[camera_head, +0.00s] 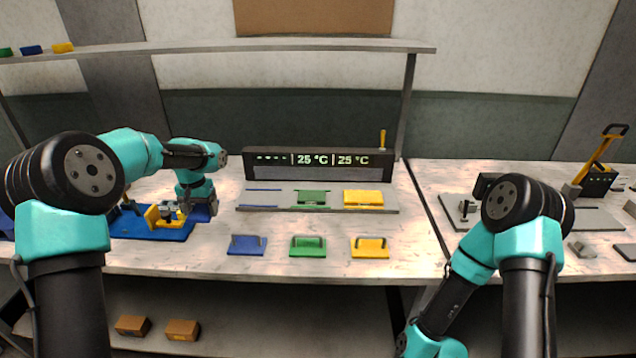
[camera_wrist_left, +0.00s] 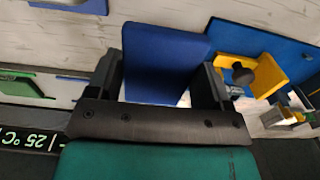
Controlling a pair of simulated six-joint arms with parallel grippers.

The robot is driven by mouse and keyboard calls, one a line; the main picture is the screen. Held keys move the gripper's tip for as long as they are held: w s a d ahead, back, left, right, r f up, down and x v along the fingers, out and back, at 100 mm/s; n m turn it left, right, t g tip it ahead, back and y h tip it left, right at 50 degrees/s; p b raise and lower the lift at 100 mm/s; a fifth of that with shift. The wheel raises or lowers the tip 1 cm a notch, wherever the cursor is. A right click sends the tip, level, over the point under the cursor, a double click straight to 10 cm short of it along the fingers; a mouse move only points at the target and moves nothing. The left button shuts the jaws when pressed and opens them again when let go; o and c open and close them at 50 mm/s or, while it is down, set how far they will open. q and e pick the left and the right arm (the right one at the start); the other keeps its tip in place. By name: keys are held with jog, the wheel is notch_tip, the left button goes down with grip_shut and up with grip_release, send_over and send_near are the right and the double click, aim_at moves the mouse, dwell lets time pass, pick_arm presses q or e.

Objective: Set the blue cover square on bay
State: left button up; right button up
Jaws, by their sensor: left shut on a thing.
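My left gripper (camera_head: 199,206) is shut on a blue plate, the blue cover (camera_wrist_left: 165,60), which sits between both fingers in the left wrist view. In the head view it is partly hidden by the gripper, beside the blue mat. The grey bay strip (camera_head: 330,209) lies in front of the display. Its left bay (camera_head: 260,198) has blue edge lines and looks uncovered. A green cover (camera_head: 313,197) lies on the middle bay and a yellow cover (camera_head: 363,198) on the right bay. My right gripper is out of view.
Blue (camera_head: 246,246), green (camera_head: 307,247) and yellow (camera_head: 370,248) handled pieces stand in a row before the strip. A yellow bracket (camera_head: 158,216) stands on the blue mat (camera_head: 140,230). The dark display (camera_head: 310,162) stands behind the strip.

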pick_arm(q)
jog(key=shift+d, duration=0.1)
dwell(0.5)
jog(key=w+d+f, duration=0.1)
jog(key=d+f, duration=0.1)
jog(key=d, duration=2.5)
jog(key=shift+w+d+f, duration=0.15)
jog(key=shift+w+d, duration=0.05)
jog(key=shift+d, duration=0.1)
jog(key=shift+a, duration=0.1)
